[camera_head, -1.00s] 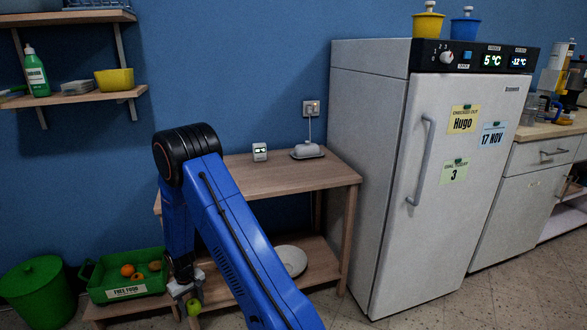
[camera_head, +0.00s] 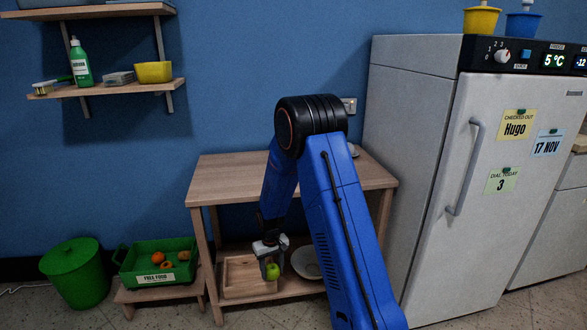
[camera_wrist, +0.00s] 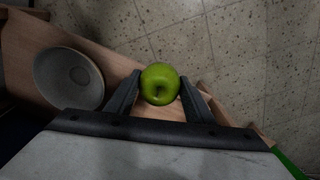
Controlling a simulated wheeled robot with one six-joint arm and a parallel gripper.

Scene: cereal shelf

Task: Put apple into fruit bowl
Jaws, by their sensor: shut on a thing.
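A green apple (camera_wrist: 160,84) sits between the two fingers of my gripper (camera_wrist: 160,92) in the wrist view. The gripper is shut on it. In the head view, my gripper (camera_head: 270,262) holds the apple (camera_head: 273,271) low, in front of the wooden table's lower shelf. A pale round bowl (camera_head: 306,262) rests on that shelf, just right of the gripper and partly hidden by my arm. The bowl also shows in the wrist view (camera_wrist: 68,78), left of the apple, and looks empty. The apple is apart from the bowl.
A green crate (camera_head: 157,262) labelled "FREE FOOD" holds orange fruit on a low stand, left of the table (camera_head: 215,185). A shallow wooden tray (camera_head: 247,285) lies on the lower shelf. A green bin (camera_head: 75,275) stands far left, a white fridge (camera_head: 425,150) at right.

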